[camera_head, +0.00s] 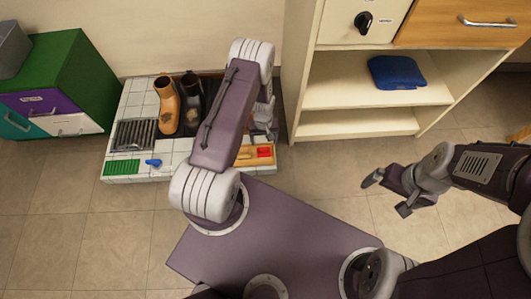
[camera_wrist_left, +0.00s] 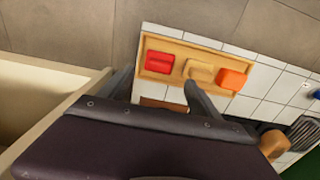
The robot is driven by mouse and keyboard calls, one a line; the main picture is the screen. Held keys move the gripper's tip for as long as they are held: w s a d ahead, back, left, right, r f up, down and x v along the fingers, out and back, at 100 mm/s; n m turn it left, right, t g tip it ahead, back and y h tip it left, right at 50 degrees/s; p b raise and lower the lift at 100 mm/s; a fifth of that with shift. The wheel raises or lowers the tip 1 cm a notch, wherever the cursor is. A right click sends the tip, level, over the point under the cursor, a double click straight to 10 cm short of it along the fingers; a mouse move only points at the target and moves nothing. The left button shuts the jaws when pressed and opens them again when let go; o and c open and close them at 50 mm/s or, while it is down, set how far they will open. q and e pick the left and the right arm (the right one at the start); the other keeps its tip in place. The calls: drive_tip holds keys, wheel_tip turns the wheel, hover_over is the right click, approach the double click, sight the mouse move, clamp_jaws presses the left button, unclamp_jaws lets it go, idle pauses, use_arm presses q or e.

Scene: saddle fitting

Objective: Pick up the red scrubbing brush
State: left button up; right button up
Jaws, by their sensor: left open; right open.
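The red scrubbing brush (camera_head: 264,152) lies on a wooden tray (camera_head: 244,160) at the right front of the tiled platform. In the left wrist view the red brush (camera_wrist_left: 159,62) sits at the left end of the tray (camera_wrist_left: 190,45), beside a tan brush (camera_wrist_left: 200,71) and an orange one (camera_wrist_left: 231,79). My left gripper (camera_head: 262,128) is partly hidden behind its arm in the head view. In the wrist view its open fingers (camera_wrist_left: 160,92) are on the near side of the tray, apart from the red brush. My right gripper (camera_head: 387,194) is open and empty over the floor.
Two boots, one tan (camera_head: 167,105) and one dark (camera_head: 192,100), stand on the tiled platform (camera_head: 140,97) near a drain grate (camera_head: 134,134), green mat (camera_head: 122,167) and blue item (camera_head: 153,162). A shelf with a blue cloth (camera_head: 397,73) stands right.

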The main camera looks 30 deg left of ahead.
sight(264, 148)
use_arm(q)
wheel_tip(264, 148, down, 4)
drive_tip(key=b, duration=0.2)
drive_tip(key=shift+b, duration=0.3)
drive_tip(key=shift+r, duration=0.1)
wheel_tip(264, 148, down, 5)
drive_tip(key=b, duration=0.4)
drive_tip(key=shift+w+b, duration=0.1)
drive_tip(key=shift+b, duration=0.2)
drive_tip(key=shift+c, duration=0.3)
drive_tip(key=c, duration=1.5)
drive_tip(key=shift+o, duration=0.2)
drive_tip(key=r+p, duration=0.2)
drive_tip(key=d+r+p, duration=0.1)
drive_tip(key=r+p, duration=0.2)
drive_tip(key=shift+r, duration=0.35)
drive_tip(key=s+d+r+p, duration=0.2)
drive_tip(key=d+r+p, duration=0.3)
drive_tip(key=d, duration=0.5)
drive_tip(key=shift+s+d+r+p, duration=0.15)
drive_tip(key=shift+s+r+p, duration=0.05)
drive_tip(key=shift+s+p, duration=0.15)
